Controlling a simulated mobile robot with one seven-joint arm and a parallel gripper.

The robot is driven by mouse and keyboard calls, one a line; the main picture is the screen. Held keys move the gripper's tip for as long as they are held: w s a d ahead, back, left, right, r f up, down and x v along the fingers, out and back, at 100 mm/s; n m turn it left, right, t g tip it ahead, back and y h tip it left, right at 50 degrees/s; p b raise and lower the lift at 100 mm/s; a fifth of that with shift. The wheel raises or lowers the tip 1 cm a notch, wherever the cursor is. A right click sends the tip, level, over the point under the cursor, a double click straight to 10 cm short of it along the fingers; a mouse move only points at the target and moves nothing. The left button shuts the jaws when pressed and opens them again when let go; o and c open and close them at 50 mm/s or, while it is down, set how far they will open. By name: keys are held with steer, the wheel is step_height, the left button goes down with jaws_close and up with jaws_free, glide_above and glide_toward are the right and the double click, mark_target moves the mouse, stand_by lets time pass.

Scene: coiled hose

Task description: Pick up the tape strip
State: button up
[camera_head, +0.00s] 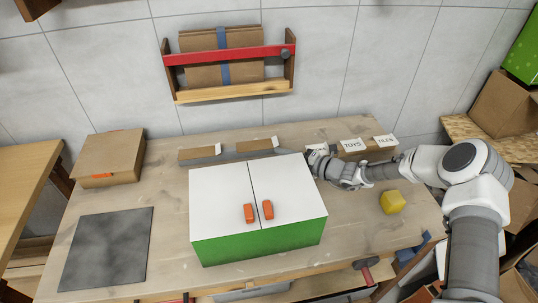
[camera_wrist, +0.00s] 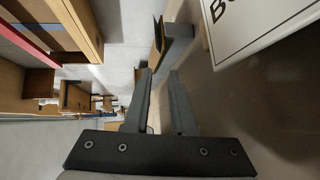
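I cannot make out a loose tape strip with certainty. Low grey holders with brown pieces (camera_head: 255,145) stand in a row at the back of the workbench, behind the white-topped green box (camera_head: 210,252). In the wrist view a brown piece (camera_wrist: 158,40) and a grey end of a holder (camera_wrist: 180,30) lie just beyond my fingertips. My gripper (camera_wrist: 160,72) is open, its two dark fingers apart with nothing held between them. In the head view my gripper (camera_head: 318,160) is near the back right corner of the green box, where its fingers are hard to see.
White labels reading TOYS (camera_head: 351,145) and FILES (camera_head: 385,140) stand at the back right. A yellow block (camera_head: 392,202) lies right of the green box. A cardboard box (camera_head: 108,160) and dark mat (camera_head: 105,248) are at left. A wall rack (camera_head: 228,56) hangs above.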

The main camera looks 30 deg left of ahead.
mark_target(272, 146)
steer(key=shift+b+x, duration=0.8)
steer(key=shift+x, duration=1.5)
steer(key=c, duration=0.3)
jaws_close()
steer(key=shift+f, duration=0.15)
steer(key=shift+r+p, duration=0.95)
steer(key=shift+r, duration=0.35)
